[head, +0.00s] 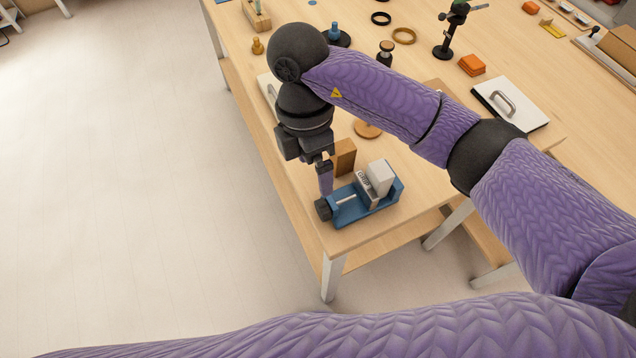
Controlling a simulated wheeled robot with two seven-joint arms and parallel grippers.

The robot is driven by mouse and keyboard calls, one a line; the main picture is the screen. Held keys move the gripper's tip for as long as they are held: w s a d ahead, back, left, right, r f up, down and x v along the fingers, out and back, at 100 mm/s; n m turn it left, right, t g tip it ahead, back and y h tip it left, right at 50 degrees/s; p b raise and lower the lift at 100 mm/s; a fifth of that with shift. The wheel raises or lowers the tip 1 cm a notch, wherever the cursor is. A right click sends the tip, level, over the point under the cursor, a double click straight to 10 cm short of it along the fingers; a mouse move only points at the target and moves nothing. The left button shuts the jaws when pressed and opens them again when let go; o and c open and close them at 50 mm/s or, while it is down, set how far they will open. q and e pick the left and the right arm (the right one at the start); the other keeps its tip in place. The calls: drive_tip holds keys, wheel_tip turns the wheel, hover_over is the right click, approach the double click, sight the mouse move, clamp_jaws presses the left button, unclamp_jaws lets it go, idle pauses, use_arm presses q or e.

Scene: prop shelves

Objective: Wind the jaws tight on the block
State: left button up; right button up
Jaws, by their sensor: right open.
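A small blue vise (362,212) sits at the near corner of the wooden table. A pale block (380,177) stands upright at its jaws; from here I cannot tell whether the jaws touch it. A silver screw runs along the vise to a dark round knob (323,209) at its left end. My right gripper (325,191) points down just above the knob and is open. Whether its fingers touch the knob is hard to see. My left gripper is out of view.
A brown block (343,157) stands just behind the vise, close to my right gripper. A round wooden disc (367,129) lies farther back. A white board with a handle (510,103) lies at the right. The table's left edge is close to the knob.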

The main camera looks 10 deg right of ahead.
sight(323, 210)
drive_tip(key=b+x, duration=0.2)
drive_tip(key=x, duration=0.7)
drive_tip(key=shift+s+b, duration=0.15)
drive_tip(key=shift+b, duration=0.15)
drive_tip(key=shift+s+f, duration=0.1)
drive_tip(key=shift+f, duration=0.25)
drive_tip(key=c, duration=1.3)
drive_tip(key=shift+o, duration=0.2)
drive_tip(key=shift+s+r+t+y+p, duration=0.1)
drive_tip(key=shift+r+t+y+p, duration=0.15)
drive_tip(key=shift+t+p, duration=0.6)
drive_tip(key=shift+s+d+f+t+y+p, duration=0.1)
drive_tip(key=shift+t+y+p, duration=0.15)
drive_tip(key=shift+t+p, duration=0.3)
drive_tip(key=shift+s+f+t+y, duration=0.15)
drive_tip(key=shift+t+y, duration=0.15)
drive_tip(key=shift+t, duration=0.6)
drive_tip(key=shift+t+y, duration=0.3)
drive_tip(key=shift+t, duration=0.6)
